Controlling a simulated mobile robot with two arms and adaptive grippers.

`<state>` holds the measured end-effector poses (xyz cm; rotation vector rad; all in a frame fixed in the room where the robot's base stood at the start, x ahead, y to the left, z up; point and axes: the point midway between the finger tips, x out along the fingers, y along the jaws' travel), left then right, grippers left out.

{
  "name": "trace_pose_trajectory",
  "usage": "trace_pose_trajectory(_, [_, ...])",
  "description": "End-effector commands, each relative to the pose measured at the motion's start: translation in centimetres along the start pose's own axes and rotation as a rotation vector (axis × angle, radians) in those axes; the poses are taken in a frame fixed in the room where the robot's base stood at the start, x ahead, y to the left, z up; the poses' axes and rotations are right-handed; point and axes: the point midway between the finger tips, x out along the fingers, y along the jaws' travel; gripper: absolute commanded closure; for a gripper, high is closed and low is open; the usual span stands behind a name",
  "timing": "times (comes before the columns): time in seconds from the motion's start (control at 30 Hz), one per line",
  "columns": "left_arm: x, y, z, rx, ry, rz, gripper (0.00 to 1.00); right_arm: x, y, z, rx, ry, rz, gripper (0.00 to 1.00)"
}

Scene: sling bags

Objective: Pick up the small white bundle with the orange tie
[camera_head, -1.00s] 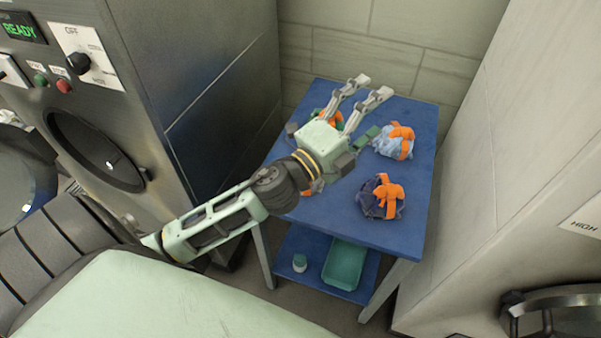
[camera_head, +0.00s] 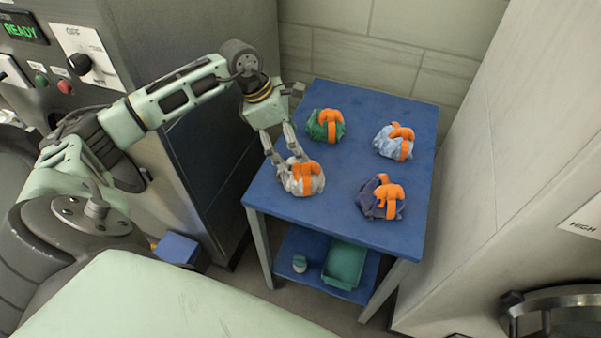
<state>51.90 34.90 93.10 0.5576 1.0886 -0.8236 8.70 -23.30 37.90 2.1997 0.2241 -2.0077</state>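The small white bundle (camera_head: 293,186) with an orange tie sits at the front left of the blue table's top. My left gripper (camera_head: 289,164) reaches down to it from behind, its fingers apart. One finger runs along the bundle's left side and the other ends at its back, near the orange tie. The fingertips are partly hidden against the bundle, so I cannot tell whether they touch it. My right gripper is not in view.
The blue table (camera_head: 335,222) also bears a green bundle (camera_head: 315,131), a light blue bundle (camera_head: 385,147) and a dark blue bundle (camera_head: 371,208), all with orange ties. Metal machines flank the table.

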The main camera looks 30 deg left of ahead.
Motion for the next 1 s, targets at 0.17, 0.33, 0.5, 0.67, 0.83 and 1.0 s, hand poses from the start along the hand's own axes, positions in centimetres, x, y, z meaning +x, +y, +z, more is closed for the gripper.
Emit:
trace_pose_trajectory(0.17, [2.0,-0.1,0.2,-0.002,-0.003,-0.006,0.16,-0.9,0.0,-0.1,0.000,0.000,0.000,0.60])
trace_pose_trajectory(0.33, [4.5,0.1,0.2,-0.003,-0.004,-0.008,0.16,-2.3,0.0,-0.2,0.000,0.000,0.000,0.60])
trace_pose_trajectory(0.5, [6.5,0.1,0.1,-0.001,-0.005,-0.005,0.16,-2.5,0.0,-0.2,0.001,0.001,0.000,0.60])
trace_pose_trajectory(0.67, [6.8,0.2,0.1,0.001,-0.005,-0.003,0.16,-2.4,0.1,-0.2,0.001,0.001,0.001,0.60])
trace_pose_trajectory(0.83, [6.8,0.2,0.1,0.001,-0.005,-0.003,0.23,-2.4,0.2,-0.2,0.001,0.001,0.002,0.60])
trace_pose_trajectory(1.0, [6.7,0.2,0.1,0.000,-0.006,-0.003,0.38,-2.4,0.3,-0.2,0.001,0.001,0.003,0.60])
